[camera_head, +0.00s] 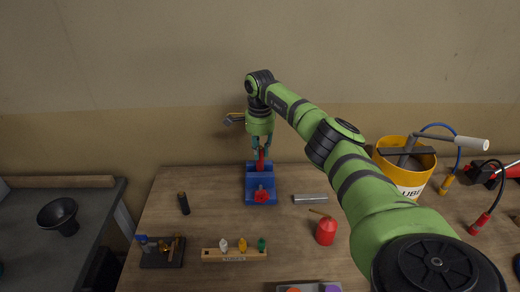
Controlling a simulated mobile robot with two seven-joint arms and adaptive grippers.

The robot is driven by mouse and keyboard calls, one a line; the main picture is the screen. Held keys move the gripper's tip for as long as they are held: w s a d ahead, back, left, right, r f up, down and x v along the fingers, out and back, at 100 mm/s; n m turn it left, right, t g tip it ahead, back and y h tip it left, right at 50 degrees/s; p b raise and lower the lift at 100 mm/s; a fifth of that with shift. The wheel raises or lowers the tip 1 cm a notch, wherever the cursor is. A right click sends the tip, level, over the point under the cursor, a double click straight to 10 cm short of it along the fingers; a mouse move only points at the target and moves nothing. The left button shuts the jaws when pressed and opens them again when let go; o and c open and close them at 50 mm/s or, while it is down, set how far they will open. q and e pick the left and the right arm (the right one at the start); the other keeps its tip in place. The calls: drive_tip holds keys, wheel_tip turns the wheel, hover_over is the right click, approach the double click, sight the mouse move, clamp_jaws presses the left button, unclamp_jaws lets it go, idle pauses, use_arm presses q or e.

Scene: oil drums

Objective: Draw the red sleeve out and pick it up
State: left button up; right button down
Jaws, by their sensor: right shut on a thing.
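The red sleeve (261,164) is a small upright red piece at the back of the blue vise-like fixture (254,188), which has a red knob on its front. My right gripper (261,153) reaches down from above and is shut on the sleeve's upper part. The fingers hide some of the sleeve. I cannot tell whether its lower end is still inside the fixture. My left gripper is not in view.
A metal cylinder (310,199) lies right of the fixture. A red oil can (326,231), a labelled wooden rack (234,255) and a dark stand (162,252) are nearer the front. A yellow bucket (411,176) stands at right. A black funnel (59,215) is on the left bench.

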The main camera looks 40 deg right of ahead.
drive_tip(key=shift+r+p, duration=1.6)
idle(3.0)
